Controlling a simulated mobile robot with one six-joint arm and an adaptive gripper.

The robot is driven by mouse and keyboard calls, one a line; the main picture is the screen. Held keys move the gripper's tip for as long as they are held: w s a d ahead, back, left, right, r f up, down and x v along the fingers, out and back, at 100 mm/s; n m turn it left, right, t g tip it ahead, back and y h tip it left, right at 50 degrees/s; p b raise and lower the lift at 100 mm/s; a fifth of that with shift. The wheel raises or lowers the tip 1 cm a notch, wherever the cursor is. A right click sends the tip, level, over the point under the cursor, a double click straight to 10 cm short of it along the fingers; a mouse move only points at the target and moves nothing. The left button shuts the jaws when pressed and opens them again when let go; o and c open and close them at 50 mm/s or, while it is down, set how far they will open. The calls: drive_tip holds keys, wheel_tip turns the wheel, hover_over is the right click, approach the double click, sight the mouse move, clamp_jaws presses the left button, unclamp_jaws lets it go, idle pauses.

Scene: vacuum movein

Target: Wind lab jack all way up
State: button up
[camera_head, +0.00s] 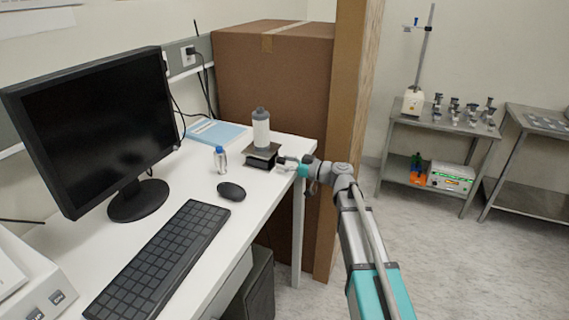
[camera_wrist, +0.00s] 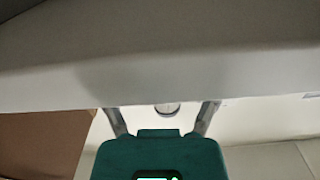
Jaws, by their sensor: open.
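The lab jack (camera_head: 260,163) stands near the far right corner of the white desk, looking low, with a dark top plate. A white bottle with a grey cap (camera_head: 261,129) stands upright on the plate. My gripper (camera_head: 284,163) is at the jack's right side, level with it, its fingers pointing at it. In the wrist view my gripper (camera_wrist: 164,104) is open, with a small round grey part (camera_wrist: 167,109) between the fingers, which may be the jack's knob. I cannot tell whether the fingers touch it. The jack's body cannot be made out in the wrist view.
A small bottle (camera_head: 220,160), a mouse (camera_head: 231,191), a keyboard (camera_head: 160,260) and a monitor (camera_head: 95,125) are on the desk. A blue book (camera_head: 214,131) lies behind the jack. A large cardboard box (camera_head: 270,75) stands close behind the desk's end.

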drive_tip(key=shift+c, duration=0.2)
clamp_jaws()
drive_tip(key=shift+m, duration=0.3)
drive_tip(key=shift+m, duration=0.5)
drive_tip(key=shift+o, duration=0.2)
unclamp_jaws()
